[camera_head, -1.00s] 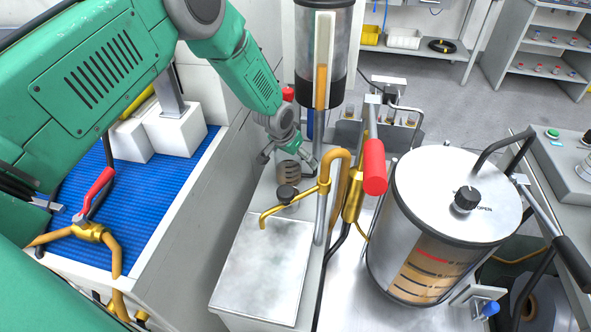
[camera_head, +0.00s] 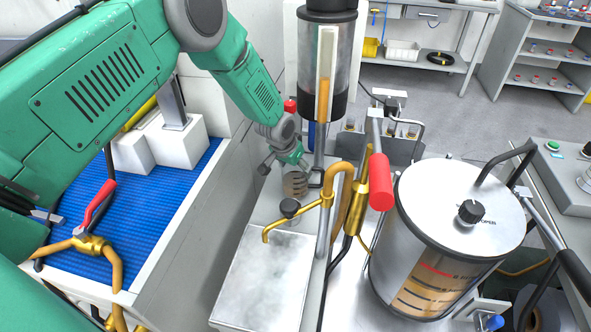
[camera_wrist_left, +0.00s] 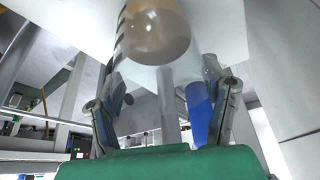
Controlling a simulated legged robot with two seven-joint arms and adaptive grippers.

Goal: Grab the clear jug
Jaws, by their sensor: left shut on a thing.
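The clear jug (camera_head: 296,186) stands upright on the grey bench, with dark markings on its side and a brownish tint. In the left wrist view the jug (camera_wrist_left: 150,38) shows between the fingers, with its brownish round part at the top of the picture. My left gripper (camera_head: 289,164) reaches in from the upper left and is shut on the jug near its upper part. In the left wrist view the gripper (camera_wrist_left: 163,85) has one finger on each side of the clear wall. The right gripper is not in view.
A brass tap (camera_head: 300,208) with a black knob, a tall cylinder (camera_head: 312,60) and a red-handled lever (camera_head: 381,180) stand close to the jug. A large lidded drum (camera_head: 410,235) is at right. A flat metal lid (camera_head: 262,280) lies in front.

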